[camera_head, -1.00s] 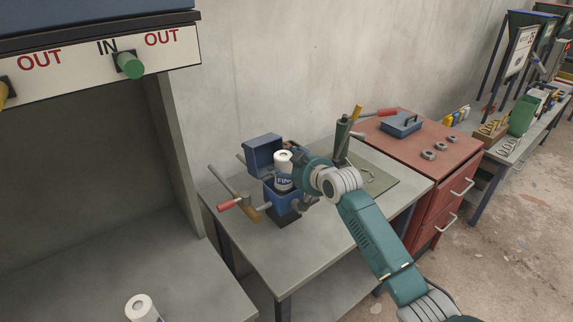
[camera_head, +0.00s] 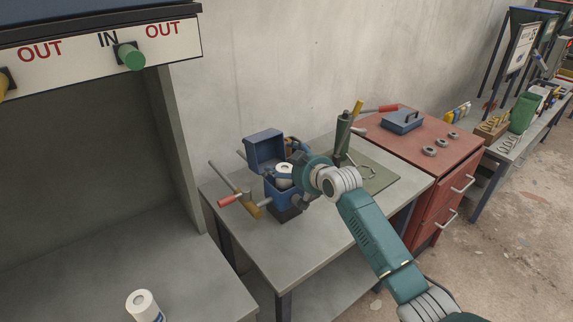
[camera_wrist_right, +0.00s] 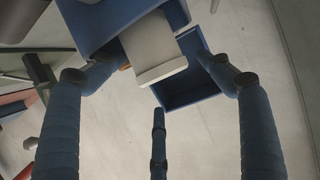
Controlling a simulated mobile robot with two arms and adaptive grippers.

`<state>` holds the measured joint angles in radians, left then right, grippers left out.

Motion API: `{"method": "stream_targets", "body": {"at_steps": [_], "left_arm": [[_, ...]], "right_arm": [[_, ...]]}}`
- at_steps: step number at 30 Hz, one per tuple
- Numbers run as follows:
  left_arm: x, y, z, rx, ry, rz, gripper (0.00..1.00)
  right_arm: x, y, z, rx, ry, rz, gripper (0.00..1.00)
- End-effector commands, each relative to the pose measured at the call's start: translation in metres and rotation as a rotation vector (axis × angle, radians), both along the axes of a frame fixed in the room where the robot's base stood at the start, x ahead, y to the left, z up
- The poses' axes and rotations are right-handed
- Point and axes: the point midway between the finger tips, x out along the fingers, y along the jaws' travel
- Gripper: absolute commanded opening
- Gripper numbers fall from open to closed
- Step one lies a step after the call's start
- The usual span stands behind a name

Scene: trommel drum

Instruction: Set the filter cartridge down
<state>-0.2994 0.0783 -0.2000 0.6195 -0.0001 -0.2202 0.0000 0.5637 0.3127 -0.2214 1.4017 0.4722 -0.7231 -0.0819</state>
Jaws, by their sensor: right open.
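The white filter cartridge (camera_head: 285,170) stands upright inside the blue box (camera_head: 280,197), with only its top part showing above the walls. The box lid (camera_head: 265,150) is tipped open at the back. My right gripper (camera_head: 299,172) is at the box's right side, its fingers mostly hidden by the wrist. In the right wrist view the cartridge (camera_wrist_right: 152,48) is in the blue box (camera_wrist_right: 185,94), and the fingers (camera_wrist_right: 158,80) are spread around it, open. Whether they touch it is unclear. My left gripper is not in view.
A second white cartridge (camera_head: 144,304) stands on the near-left bench. A red-ended bar (camera_head: 235,198) lies left of the box. A green upright tool (camera_head: 343,135) stands behind my arm. A red cabinet (camera_head: 455,165) adjoins the bench (camera_head: 285,255), whose front is clear.

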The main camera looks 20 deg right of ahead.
Motion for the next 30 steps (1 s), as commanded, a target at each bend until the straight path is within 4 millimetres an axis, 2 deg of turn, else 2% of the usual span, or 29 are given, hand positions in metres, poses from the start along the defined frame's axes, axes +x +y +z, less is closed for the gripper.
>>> {"method": "stream_targets", "body": {"at_steps": [5, 8, 10, 24, 30], "left_arm": [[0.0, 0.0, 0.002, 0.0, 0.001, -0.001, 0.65], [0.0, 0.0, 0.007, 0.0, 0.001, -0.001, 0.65], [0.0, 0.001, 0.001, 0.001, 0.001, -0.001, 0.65], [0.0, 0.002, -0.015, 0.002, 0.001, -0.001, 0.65], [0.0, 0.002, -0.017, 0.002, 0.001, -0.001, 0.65]], "right_arm": [[0.0, -0.002, 0.004, -0.002, -0.001, -0.002, 0.79], [0.001, -0.002, 0.017, -0.002, -0.005, -0.002, 0.79], [-0.009, -0.004, 0.015, -0.004, -0.001, -0.002, 0.79], [-0.09, -0.021, 0.049, -0.003, -0.002, -0.001, 0.79], [-0.106, -0.024, 0.057, -0.002, 0.0, -0.001, 0.79]]}}
